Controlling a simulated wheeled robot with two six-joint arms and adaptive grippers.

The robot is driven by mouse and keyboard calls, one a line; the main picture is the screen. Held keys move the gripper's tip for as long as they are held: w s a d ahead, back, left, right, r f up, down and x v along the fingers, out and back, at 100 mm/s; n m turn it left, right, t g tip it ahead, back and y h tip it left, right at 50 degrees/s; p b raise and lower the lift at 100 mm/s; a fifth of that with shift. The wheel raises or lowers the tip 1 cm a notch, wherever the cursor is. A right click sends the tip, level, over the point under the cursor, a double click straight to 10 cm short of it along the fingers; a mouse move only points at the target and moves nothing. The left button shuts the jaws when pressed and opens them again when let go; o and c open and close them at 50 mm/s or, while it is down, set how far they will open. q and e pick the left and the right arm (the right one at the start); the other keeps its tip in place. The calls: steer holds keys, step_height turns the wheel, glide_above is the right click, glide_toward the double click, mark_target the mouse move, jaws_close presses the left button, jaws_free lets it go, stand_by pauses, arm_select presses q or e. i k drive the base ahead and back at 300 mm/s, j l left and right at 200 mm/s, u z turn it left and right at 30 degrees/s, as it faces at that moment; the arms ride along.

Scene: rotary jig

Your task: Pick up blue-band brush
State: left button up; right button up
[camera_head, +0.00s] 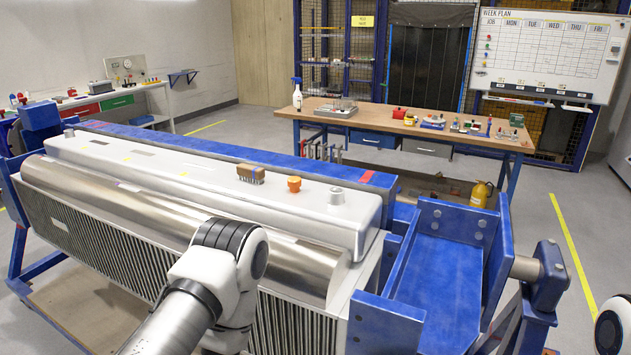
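A small brush (250,174) with a brown wooden back and dark bristles sits on top of the light grey tank (130,163) of the large radiator-like unit. A small bluish mark shows on its side, too small to tell if it is a band. The brush stands left of an orange cap (294,184) and is apart from it. A white and dark arm of mine rises from the bottom in front of the unit, clear of the brush in the picture. Neither gripper shows, so what they hold cannot be seen.
A blue jig frame (445,265) holds the unit. A grey cap (337,196) stands right of the orange one. Behind is a wooden bench (390,124) with a spray bottle (297,94) and small items.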

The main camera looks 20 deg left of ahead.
mark_target(251, 173)
steer(key=j+z, duration=0.5)
steer(key=k+j+z, duration=0.1)
steer(key=j+z, duration=0.2)
steer(key=z, duration=0.15)
steer(key=k+j+z, duration=0.15)
steer(key=j+z, duration=0.15)
steer(key=z, duration=0.2)
steer(key=k+j+z, duration=0.2)
steer(key=z, duration=0.3)
steer(key=k+j, duration=0.05)
steer(key=j, duration=0.05)
